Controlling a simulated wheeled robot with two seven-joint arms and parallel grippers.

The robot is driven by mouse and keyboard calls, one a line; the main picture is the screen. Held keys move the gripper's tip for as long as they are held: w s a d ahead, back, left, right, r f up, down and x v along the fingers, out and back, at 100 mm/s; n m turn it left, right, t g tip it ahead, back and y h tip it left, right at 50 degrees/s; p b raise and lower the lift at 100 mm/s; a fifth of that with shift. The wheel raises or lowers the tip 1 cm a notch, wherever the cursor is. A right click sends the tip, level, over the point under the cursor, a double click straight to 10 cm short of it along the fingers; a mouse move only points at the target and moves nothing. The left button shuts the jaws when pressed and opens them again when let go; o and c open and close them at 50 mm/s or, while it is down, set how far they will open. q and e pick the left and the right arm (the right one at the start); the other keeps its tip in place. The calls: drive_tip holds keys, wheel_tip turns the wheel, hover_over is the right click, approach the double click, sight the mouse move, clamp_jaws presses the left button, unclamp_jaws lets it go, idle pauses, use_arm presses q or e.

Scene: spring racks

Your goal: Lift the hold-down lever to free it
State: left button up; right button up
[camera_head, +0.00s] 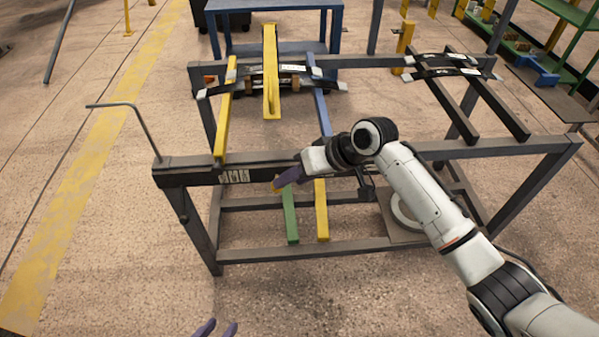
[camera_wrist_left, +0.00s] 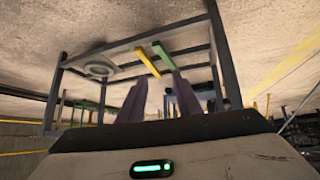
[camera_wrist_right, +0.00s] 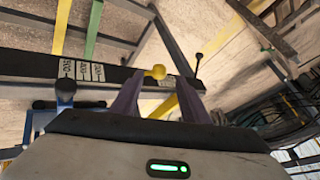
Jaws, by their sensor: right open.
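A yellow ball knob (camera_wrist_right: 157,72), apparently the end of the hold-down lever, shows between my right fingertips in the right wrist view, nearer the left finger. Most of the lever is hidden. My right gripper (camera_wrist_right: 161,78) is open around the knob; contact cannot be told. In the head view my right gripper (camera_head: 283,181) is at the front rail of the dark rack (camera_head: 440,152), with a bit of yellow at its tip. My left gripper (camera_head: 215,329) is low at the bottom edge, away from the rack. It is open and empty in the left wrist view (camera_wrist_left: 160,84).
A bent grey rod (camera_head: 135,108) rises from the rack's left corner. Yellow bars (camera_head: 270,70) and dark springs (camera_head: 447,65) lie across the rack. A green bar (camera_head: 290,215) sits below the front rail. A blue table (camera_head: 275,48) stands behind. Floor in front is clear.

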drive_tip(key=shift+v, duration=1.2)
use_arm(q)
drive_tip(key=shift+c, duration=0.2)
